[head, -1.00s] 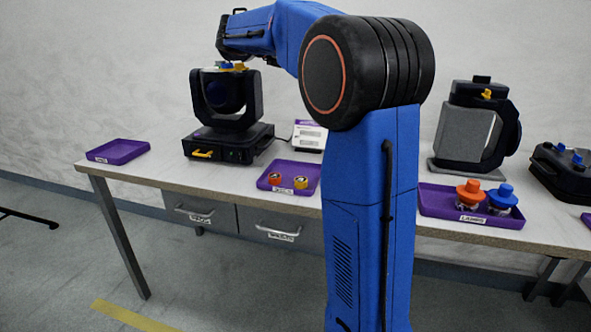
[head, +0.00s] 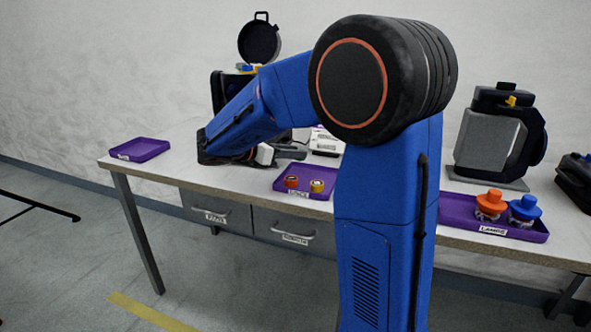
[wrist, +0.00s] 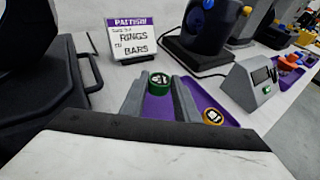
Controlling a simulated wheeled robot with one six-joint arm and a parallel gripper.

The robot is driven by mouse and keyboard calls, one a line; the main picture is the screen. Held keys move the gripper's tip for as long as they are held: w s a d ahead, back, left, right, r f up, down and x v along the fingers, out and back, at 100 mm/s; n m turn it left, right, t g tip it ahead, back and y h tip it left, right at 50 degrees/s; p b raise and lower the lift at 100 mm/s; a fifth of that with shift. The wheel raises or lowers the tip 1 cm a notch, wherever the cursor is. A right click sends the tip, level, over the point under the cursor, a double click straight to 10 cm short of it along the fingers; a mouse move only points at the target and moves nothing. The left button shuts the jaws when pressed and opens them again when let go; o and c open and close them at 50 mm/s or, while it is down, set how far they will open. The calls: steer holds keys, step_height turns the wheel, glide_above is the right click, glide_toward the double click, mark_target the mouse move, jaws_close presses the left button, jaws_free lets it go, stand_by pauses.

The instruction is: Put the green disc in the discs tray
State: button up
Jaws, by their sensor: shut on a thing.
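My gripper (wrist: 160,95) is shut on the green disc (wrist: 160,80), which sits between the fingertips in the wrist view. In the head view my gripper (head: 295,150) is low over the bench, just behind and above the middle purple tray (head: 322,194); the green disc cannot be made out there. That tray holds a red disc (head: 291,181) and a yellow disc (head: 317,186); its label is too small to read surely. The tray also shows in the wrist view (wrist: 155,110), beneath the fingers, with a yellow-rimmed disc (wrist: 212,116) at right.
A pattern sign reading rings and bars (wrist: 131,38) stands behind. A black lamp fixture with an open round lid (head: 260,42) is behind my arm. Another purple tray (head: 140,149) lies at far left. A lamps tray (head: 470,210) holds orange and blue-topped lamps at right.

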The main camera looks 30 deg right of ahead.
steer(key=shift+f, duration=2.4)
steer(key=shift+f, duration=0.1)
steer(key=o, duration=0.8)
steer(key=shift+a, duration=0.15)
steer(key=v, duration=1.1)
steer(key=shift+a+r, duration=0.2)
steer(key=shift+a, duration=0.15)
